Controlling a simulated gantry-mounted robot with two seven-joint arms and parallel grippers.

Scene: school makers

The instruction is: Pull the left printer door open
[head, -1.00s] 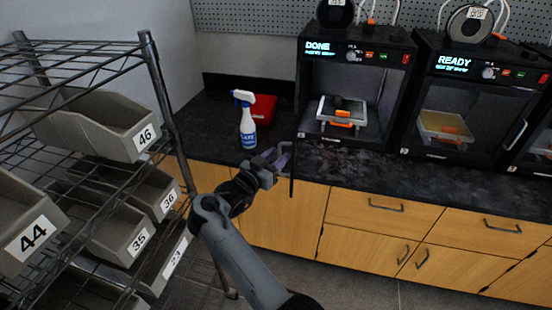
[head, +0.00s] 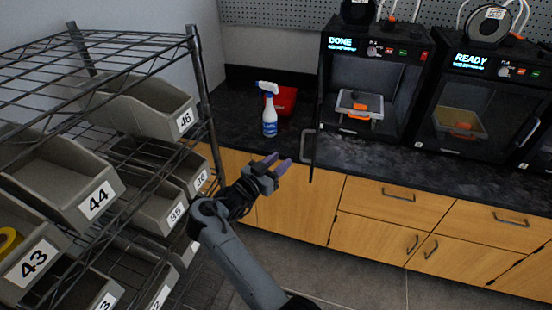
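The left printer (head: 375,34) shows "DONE" on its screen, and its front is open to the inside. Its door (head: 315,125) is swung out toward me and shows almost edge-on at the printer's left side. The door's grey handle (head: 306,146) sticks out to the left. My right gripper (head: 278,165) has purple fingertips that stand apart with nothing between them. It is just left of and below the handle, apart from it in the picture. My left gripper is not in view.
A spray bottle (head: 269,112) and a red box (head: 286,101) stand on the dark counter left of the door. A wire shelf (head: 207,110) with numbered bins is close on the left. A second printer (head: 490,65), marked "READY", stands right with its door shut.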

